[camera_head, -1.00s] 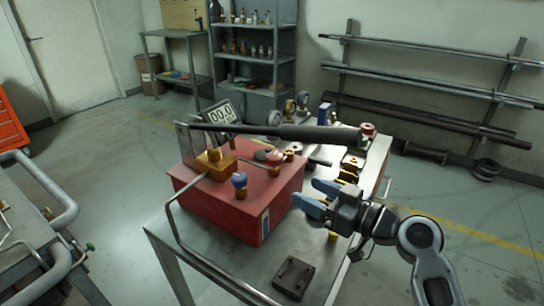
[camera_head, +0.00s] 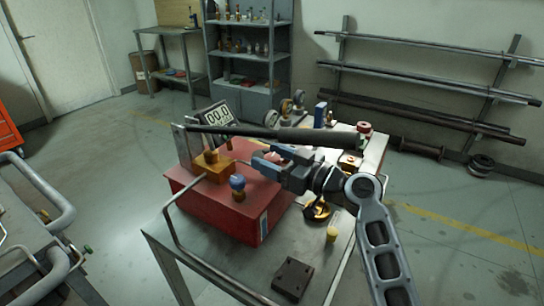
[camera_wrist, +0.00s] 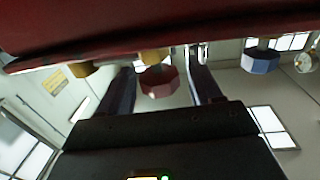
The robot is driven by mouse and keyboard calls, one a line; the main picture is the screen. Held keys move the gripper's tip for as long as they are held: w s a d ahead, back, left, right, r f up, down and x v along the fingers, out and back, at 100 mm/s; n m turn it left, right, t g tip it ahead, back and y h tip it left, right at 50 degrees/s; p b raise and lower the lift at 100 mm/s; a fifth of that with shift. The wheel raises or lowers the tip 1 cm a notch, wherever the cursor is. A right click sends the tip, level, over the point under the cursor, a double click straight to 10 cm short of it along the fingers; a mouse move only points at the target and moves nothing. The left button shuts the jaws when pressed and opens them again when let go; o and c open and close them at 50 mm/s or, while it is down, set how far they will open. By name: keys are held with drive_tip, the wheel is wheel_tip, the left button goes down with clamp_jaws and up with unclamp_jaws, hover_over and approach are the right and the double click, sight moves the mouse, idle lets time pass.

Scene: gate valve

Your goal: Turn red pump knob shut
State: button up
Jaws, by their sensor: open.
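The red pump knob (camera_wrist: 158,80) shows in the wrist view between my two spread fingers, with a visible gap on each side. In the head view my gripper (camera_head: 262,159) is over the red pump box (camera_head: 225,215), low beside the black pump lever, and mostly hides the knob. My gripper is open, and it also shows in the wrist view (camera_wrist: 162,78). The blue knob (camera_head: 237,182) stands on the box's near side, apart from my fingers; in the wrist view it is at the right (camera_wrist: 260,61).
The long black lever (camera_head: 290,134) runs just behind and above my gripper. A brass block (camera_head: 212,166) and a digital display (camera_head: 219,114) are at the box's left. A dark block (camera_head: 293,278) lies on the metal table's near part. Racked pipes are at the wall.

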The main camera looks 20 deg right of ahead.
drive_tip(key=shift+c, duration=0.4)
drive_tip(key=c, duration=0.9)
